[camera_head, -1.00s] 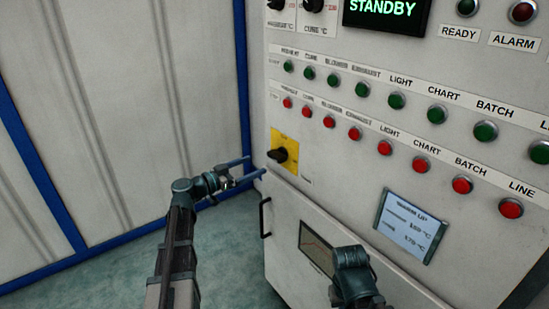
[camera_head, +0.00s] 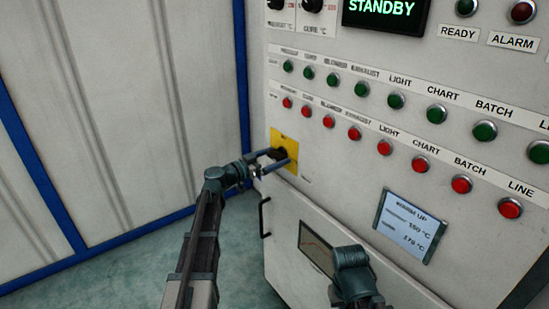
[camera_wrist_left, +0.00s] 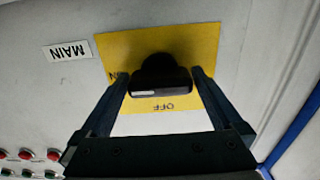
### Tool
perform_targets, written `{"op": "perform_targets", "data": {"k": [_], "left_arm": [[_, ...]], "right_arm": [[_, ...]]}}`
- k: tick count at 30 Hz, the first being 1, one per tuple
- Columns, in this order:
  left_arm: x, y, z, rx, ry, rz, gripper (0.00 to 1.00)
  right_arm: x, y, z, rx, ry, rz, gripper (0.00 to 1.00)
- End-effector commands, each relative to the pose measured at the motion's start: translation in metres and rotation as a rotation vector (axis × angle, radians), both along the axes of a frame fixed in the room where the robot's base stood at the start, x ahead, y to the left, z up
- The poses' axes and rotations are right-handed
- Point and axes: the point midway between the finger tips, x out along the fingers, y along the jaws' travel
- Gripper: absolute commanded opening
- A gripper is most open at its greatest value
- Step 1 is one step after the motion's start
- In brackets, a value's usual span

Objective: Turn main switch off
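The main switch is a black rotary knob (camera_head: 279,154) on a yellow plate (camera_head: 291,168) at the panel's left side. In the left wrist view the knob (camera_wrist_left: 160,78) sits on the yellow plate (camera_wrist_left: 208,45), with a MAIN label (camera_wrist_left: 69,51) beside it. The plate's OFF mark shows upside down, and another mark is partly hidden by a finger. My left gripper (camera_head: 279,160) is at the knob; it also shows in the left wrist view (camera_wrist_left: 160,82) with one finger on each side. Firm contact cannot be told. My right gripper (camera_head: 352,272) shows only its wrist end; its fingers are hidden.
Rows of green buttons (camera_head: 397,101) and red buttons (camera_head: 385,147) lie above and right of the switch. Below it are a door handle (camera_head: 264,217) and a small window (camera_head: 316,248). A small screen (camera_head: 409,226) is at right. The display (camera_head: 388,9) reads STANDBY.

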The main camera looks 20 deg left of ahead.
Motion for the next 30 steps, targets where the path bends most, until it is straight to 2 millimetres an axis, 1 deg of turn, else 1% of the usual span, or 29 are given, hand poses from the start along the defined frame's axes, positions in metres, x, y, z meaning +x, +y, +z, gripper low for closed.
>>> {"op": "perform_targets", "data": {"k": [1,5,6,8,9,10,11,20,26,30], "left_arm": [[-0.0001,0.0,0.0,0.0,0.0,0.0,0.91],[-0.0002,0.0,0.0,0.0,0.0,0.0,0.68],[-0.0002,0.0,0.0,0.0,0.0,0.0,0.6],[-0.0002,0.0,0.0,0.0,0.0,0.0,0.5],[-0.0002,0.0,0.0,0.0,0.0,0.0,0.42],[-0.0003,0.0001,0.0,0.0,0.0,0.0,0.37],[-0.0003,0.0001,0.0,0.0,0.0,0.0,0.34],[-0.0003,0.0001,0.0,-0.043,0.033,0.0,0.34],[-0.0004,0.0002,0.0,-0.147,0.114,0.0,0.34],[-0.0004,0.0002,0.0,-0.248,0.193,0.0,0.34]], "right_arm": [[0.0,0.0,0.0,0.0,0.0,0.0,0.0],[0.0,0.0,0.0,0.0,0.0,0.0,0.0],[0.0,0.0,0.0,0.0,0.0,0.0,0.0],[0.0,0.0,0.0,0.0,0.0,0.0,0.0],[0.0,0.0,0.0,0.0,0.0,0.0,0.0],[0.0,0.0,0.0,0.0,0.0,0.0,0.0],[0.0,0.0,0.0,0.0,0.0,0.0,0.0],[0.0,0.0,0.0,0.0,0.0,0.0,0.0],[0.0,0.0,0.0,0.0,0.0,0.0,0.0],[0.0,0.0,0.0,0.0,0.0,0.0,0.0]]}}
